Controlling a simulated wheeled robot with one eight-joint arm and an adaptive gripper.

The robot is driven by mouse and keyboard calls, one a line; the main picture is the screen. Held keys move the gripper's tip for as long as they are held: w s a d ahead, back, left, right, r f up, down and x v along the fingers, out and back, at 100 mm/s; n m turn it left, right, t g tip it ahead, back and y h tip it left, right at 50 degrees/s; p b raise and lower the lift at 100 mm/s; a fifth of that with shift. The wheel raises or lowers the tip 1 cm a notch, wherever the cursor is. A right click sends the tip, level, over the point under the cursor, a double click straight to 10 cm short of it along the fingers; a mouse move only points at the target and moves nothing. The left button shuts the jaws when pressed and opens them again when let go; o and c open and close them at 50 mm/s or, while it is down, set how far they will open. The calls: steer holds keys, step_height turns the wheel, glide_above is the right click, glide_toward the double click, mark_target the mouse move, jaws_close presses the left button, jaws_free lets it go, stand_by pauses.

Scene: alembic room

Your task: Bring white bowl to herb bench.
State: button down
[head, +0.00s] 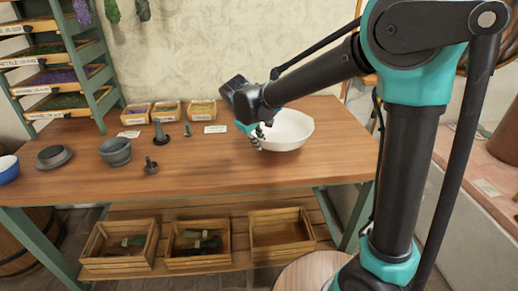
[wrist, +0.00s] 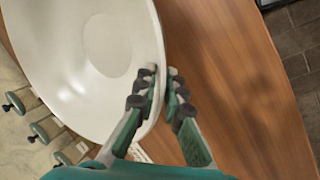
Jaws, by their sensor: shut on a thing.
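The white bowl (head: 290,128) is upright over the right part of the wooden bench (head: 225,177), near the back wall. I cannot tell whether it rests on the top or is held just above it. My gripper (head: 257,138) is shut on the bowl's near left rim. In the wrist view, the fingers of my gripper (wrist: 163,80) straddle the rim of the white bowl (wrist: 50,70), one inside and one outside. The bowl's underside is hidden.
A drying rack (head: 60,75) stands at left. Crates (head: 195,244) sit below. The front right top is clear.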

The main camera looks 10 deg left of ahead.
steer(key=shift+f, duration=1.3)
steer(key=c, duration=1.6)
jaws_free()
steer(key=shift+f, duration=0.1)
